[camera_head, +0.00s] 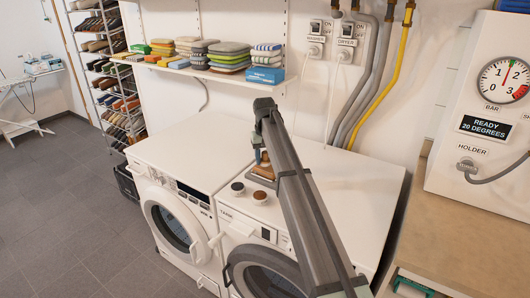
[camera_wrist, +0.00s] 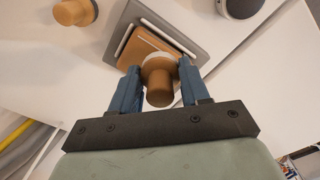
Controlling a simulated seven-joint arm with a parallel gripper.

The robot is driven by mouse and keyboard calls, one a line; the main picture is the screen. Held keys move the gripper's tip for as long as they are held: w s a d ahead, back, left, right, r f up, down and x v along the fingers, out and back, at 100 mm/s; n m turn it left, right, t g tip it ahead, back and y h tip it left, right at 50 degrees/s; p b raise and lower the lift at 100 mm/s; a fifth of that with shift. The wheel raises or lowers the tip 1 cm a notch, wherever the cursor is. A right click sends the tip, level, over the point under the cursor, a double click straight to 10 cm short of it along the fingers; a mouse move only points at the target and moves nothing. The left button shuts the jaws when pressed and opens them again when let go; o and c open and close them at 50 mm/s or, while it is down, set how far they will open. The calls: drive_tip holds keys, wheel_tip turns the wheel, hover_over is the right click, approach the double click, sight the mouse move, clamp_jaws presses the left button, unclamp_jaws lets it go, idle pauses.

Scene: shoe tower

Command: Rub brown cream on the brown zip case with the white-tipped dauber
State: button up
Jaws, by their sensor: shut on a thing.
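My gripper (camera_wrist: 160,88) has blue fingers and is shut on the wooden dauber (camera_wrist: 159,87). Its round handle points toward the wrist camera; a pale edge shows at its far end, and the rest of the tip is hidden. The brown zip case (camera_wrist: 146,47) lies on a grey tray just beyond the dauber. I cannot tell whether the dauber touches it. In the head view the arm partly hides my gripper (camera_head: 262,159) and the case (camera_head: 266,171).
A dark-topped jar (camera_head: 237,188) stands beside the brown one. The grey tray (camera_wrist: 193,35) has raised white rails around the case. The washer top (camera_head: 190,150) is clear. A shelf of folded cloths (camera_head: 205,70) hangs behind. Hoses run down the wall at right.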

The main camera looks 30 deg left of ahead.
drive_tip(key=shift+w+f, duration=0.25)
drive_tip(key=shift+f, duration=1)
drive_tip(key=shift+w, duration=1.9)
drive_tip(key=s, duration=0.4)
drive_tip(key=shift+s+f, duration=0.1)
drive_tip(key=shift+s, duration=0.1)
drive_tip(key=shift+a, duration=0.35)
drive_tip(key=shift+w+a, duration=0.15)
drive_tip(key=shift+w, duration=1.95)
drive_tip(key=s, duration=0.4)
drive_tip(key=shift+s, duration=0.15)
wheel_tip(320, 180, up, 2)
drive_tip(key=shift+r, duration=3.1)
